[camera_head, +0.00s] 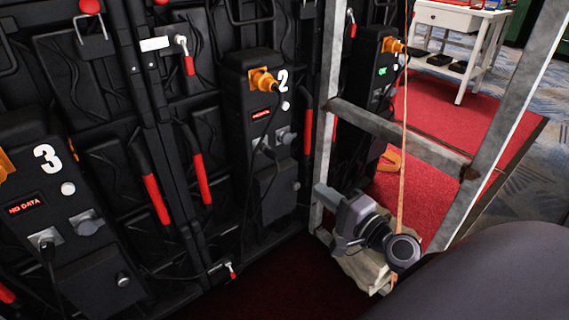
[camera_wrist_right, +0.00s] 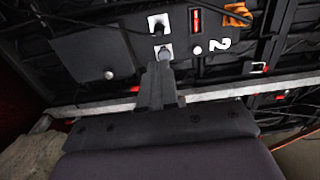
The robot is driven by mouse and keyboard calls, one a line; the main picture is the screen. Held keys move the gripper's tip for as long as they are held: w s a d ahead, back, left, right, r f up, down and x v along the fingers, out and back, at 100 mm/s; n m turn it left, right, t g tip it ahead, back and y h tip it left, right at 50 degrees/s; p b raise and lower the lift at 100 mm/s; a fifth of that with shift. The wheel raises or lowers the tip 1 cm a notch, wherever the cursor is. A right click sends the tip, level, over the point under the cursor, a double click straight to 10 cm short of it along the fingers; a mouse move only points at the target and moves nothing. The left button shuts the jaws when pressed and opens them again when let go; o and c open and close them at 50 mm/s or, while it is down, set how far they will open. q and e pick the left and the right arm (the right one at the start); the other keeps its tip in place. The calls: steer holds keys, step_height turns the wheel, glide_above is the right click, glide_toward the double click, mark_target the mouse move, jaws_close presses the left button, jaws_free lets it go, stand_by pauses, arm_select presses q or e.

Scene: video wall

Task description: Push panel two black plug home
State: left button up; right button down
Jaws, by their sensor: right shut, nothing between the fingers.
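Panel two's black box (camera_head: 255,120) hangs in the middle of the head view, marked with a white 2 and a red display. Its black plug (camera_head: 265,146) is at the lower left socket, with a cable hanging down; I cannot tell how deep it sits. It also shows in the right wrist view (camera_wrist_right: 158,23). A grey capped socket (camera_head: 287,138) is beside it. My right gripper (camera_head: 324,196) is shut and empty, below and right of the box, apart from it. In the wrist view its fingertips (camera_wrist_right: 159,68) point towards the capped socket. My left gripper is out of view.
A grey metal frame (camera_head: 400,135) stands right of panel two, close to my right gripper, with a sandbag (camera_head: 362,268) at its foot. Panel three's box (camera_head: 70,220) is at the left. Red handles (camera_head: 308,132) and loose cables are near panel two.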

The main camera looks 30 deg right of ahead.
glide_toward(277, 156)
steer(key=w, duration=0.5)
steer(key=shift+w+a+f, duration=0.1)
steer(key=shift+a+f, duration=0.1)
steer(key=shift+w, duration=0.85)
steer(key=shift+w+a, duration=0.1)
steer(key=shift+w, duration=0.6)
steer(key=shift+w+r, duration=0.1)
